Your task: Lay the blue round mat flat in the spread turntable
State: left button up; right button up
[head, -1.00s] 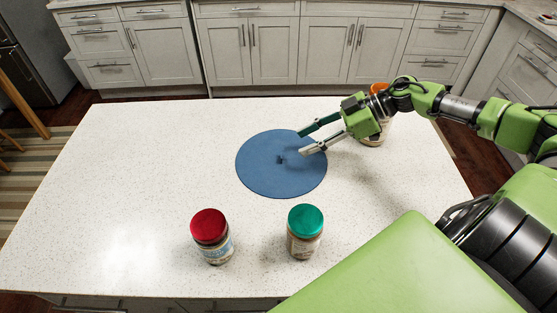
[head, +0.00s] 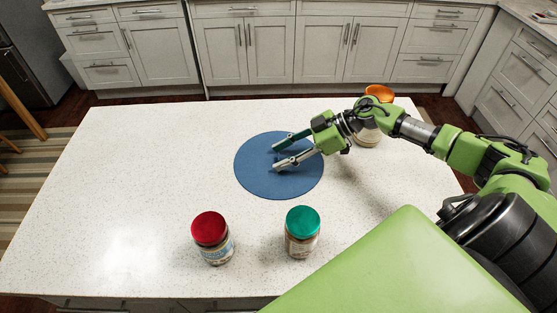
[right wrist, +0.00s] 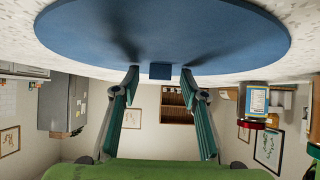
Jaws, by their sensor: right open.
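The blue round mat (head: 258,182) lies flat on the white speckled counter, near its middle. In the right wrist view the mat (right wrist: 90,35) fills the top, and a small blue tab (right wrist: 160,72) stands up from it. My right gripper (head: 276,157) is open and low over the mat. In the right wrist view the fingertips of my right gripper (right wrist: 160,80) lie on either side of the tab, with gaps between. I cannot see the spread turntable or my left gripper.
A red-lidded jar (head: 211,238) and a green-lidded jar (head: 302,232) stand on the counter (head: 130,190) in front of the mat. An orange-lidded jar (head: 379,93) stands behind my right wrist, partly hidden. The counter's left side is clear.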

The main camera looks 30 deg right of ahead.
grip_shut()
jog(key=shift+r, duration=0.1)
